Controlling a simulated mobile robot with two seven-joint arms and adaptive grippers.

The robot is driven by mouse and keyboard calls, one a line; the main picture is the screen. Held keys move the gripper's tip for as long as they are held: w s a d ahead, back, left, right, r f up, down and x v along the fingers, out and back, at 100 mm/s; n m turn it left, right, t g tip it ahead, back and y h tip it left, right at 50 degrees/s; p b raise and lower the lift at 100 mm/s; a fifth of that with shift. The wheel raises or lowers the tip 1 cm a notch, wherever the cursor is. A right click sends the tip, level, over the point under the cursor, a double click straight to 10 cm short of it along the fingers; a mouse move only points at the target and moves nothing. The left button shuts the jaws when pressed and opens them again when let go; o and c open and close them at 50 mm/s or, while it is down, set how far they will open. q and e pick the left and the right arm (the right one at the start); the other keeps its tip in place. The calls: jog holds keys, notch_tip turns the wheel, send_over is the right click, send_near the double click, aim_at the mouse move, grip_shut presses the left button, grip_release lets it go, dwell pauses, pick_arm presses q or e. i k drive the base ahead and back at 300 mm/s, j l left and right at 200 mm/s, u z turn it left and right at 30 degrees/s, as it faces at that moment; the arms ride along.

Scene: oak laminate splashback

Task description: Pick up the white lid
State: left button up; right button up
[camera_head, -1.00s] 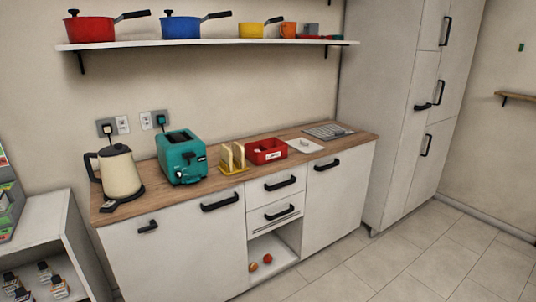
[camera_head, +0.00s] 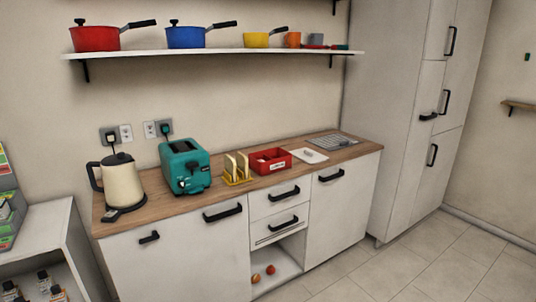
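A flat white piece with a small raised part, which looks like the white lid (camera_head: 311,157), lies on the wooden counter (camera_head: 152,203). It is just right of the red box (camera_head: 257,163) and left of the grey ridged tray (camera_head: 333,142). Its fine shape is too small to make out. Neither of my grippers is in view.
On the counter stand a cream kettle (camera_head: 122,183), a teal toaster (camera_head: 184,168) and a yellow rack with toast (camera_head: 237,168). A shelf (camera_head: 215,53) with pans and an orange cup hangs above. A tall cabinet (camera_head: 385,95) stands right. Tiled floor (camera_head: 440,255) is clear at right.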

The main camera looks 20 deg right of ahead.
aim_at(306, 154)
jog(key=i+l+u, duration=0.2)
jog(key=l+u, duration=0.25)
jog(key=i+l+u, duration=0.2)
jog(key=l, duration=0.2)
jog(key=l+u, duration=0.25)
jog(key=l, duration=0.7)
jog(key=i+l, duration=0.1)
jog(key=l, duration=0.55)
jog(key=i+l+u, duration=0.1)
jog(key=l, duration=0.6)
jog(key=i+l, duration=0.1)
jog(key=l, duration=0.55)
